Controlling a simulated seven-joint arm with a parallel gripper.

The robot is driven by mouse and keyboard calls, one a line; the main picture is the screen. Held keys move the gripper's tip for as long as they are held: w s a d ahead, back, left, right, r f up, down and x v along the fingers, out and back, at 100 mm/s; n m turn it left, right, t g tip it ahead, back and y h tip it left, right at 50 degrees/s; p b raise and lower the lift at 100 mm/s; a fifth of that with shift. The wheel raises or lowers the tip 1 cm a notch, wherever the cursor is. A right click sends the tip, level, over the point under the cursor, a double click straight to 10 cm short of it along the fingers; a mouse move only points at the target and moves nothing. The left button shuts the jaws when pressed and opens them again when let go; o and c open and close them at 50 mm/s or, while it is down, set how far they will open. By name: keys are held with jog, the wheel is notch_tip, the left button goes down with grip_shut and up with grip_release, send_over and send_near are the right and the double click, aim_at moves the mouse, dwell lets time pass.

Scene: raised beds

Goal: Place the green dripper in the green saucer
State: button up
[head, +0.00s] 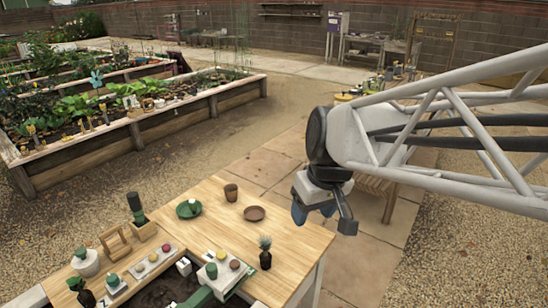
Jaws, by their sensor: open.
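The green saucer (181,211) lies on the wooden table, left of its middle. A small green-topped piece with a pale lower part (193,204), which looks like the green dripper, stands in it; whether it touches the saucer floor is too small to tell. Other green-topped pieces sit at the table's front, one on a white block (211,270) and one further left (113,281). My gripper (323,214) is open and empty, right of the table's far right corner in the picture, well apart from the saucer.
A brown pot (231,192) and a brown saucer (254,213) stand right of the green saucer. A small plant in a dark vase (265,253) is nearer the front. A wooden caddy with a dark-handled tool (138,215) stands left. The table's right part is clear.

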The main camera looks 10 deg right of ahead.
jog(key=s+d+f+m+h, duration=0.1)
jog(key=s+d+m, duration=0.2)
jog(key=s, duration=0.7)
jog(key=shift+d+f+t+h, duration=0.25)
jog(key=shift+f+t+h, duration=0.05)
jog(key=shift+f, duration=0.05)
